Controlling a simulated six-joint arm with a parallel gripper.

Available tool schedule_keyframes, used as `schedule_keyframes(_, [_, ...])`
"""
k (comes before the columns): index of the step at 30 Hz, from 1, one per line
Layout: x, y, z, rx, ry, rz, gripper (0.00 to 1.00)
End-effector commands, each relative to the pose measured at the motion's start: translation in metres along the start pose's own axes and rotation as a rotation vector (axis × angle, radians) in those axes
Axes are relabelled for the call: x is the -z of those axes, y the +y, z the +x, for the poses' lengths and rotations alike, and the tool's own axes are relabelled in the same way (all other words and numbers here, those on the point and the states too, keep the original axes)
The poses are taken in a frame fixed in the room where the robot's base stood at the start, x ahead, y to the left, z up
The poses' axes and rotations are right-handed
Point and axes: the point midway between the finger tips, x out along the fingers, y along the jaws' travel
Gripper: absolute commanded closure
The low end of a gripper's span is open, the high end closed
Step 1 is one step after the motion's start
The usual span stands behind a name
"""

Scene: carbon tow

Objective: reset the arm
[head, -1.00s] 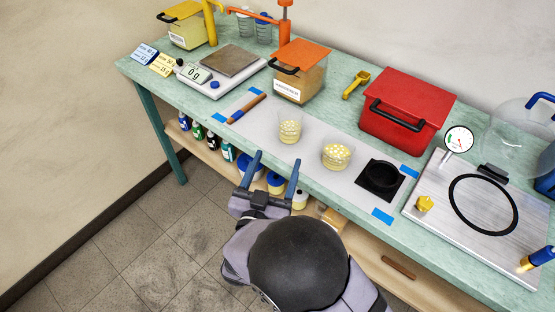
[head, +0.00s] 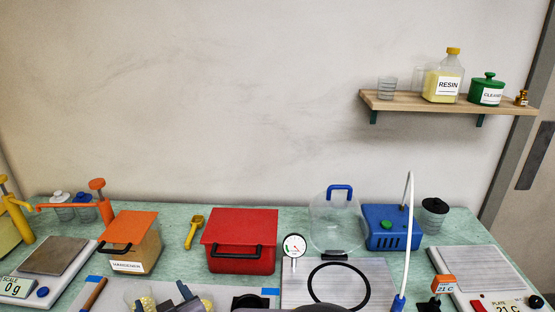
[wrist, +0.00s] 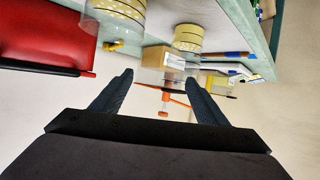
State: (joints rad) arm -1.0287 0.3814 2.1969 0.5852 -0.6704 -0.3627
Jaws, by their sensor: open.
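My gripper (wrist: 158,92) is open, with its two dark fingers spread and nothing between them in the wrist view. In the head view my gripper (head: 180,297) shows only partly at the bottom edge, in front of the cups with yellow contents. One such cup (head: 138,299) is to its left and another (head: 206,300) to its right. The wrist view looks tilted over, with the bench upside down; both cups (wrist: 188,38) appear at its top, beyond the fingers. Most of my arm is out of the head view.
On the bench stand a hardener box (head: 133,243), a red box (head: 241,243), a dial gauge (head: 294,246), a plate with a black ring (head: 378,268) and a blue pump unit (head: 388,229). A scale (head: 50,258) is at left. A shelf (head: 400,100) holds resin and cleaner.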

Motion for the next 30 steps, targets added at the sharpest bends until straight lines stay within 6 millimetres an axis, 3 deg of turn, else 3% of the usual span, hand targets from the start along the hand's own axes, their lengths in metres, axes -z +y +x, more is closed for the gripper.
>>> schedule_keyframes(1, [0.001, 0.022, -0.004, 0.009, -0.050, -0.004, 0.33])
schedule_keyframes(8, [-0.032, 0.106, -0.051, 0.032, -0.336, -0.071, 0.33])
schedule_keyframes(11, [-0.052, 0.148, -0.084, 0.005, -0.471, -0.099, 0.33])
schedule_keyframes(15, [-0.083, 0.206, -0.144, -0.063, -0.673, -0.132, 0.33])
schedule_keyframes(21, [-0.117, 0.267, -0.227, -0.178, -0.913, -0.142, 0.33])
schedule_keyframes(24, [-0.149, 0.283, -0.260, -0.236, -1.016, -0.073, 0.33])
schedule_keyframes(27, [-0.193, 0.280, -0.271, -0.270, -1.073, 0.081, 0.33])
schedule_keyframes(30, [-0.222, 0.272, -0.274, -0.294, -1.097, 0.221, 0.33])
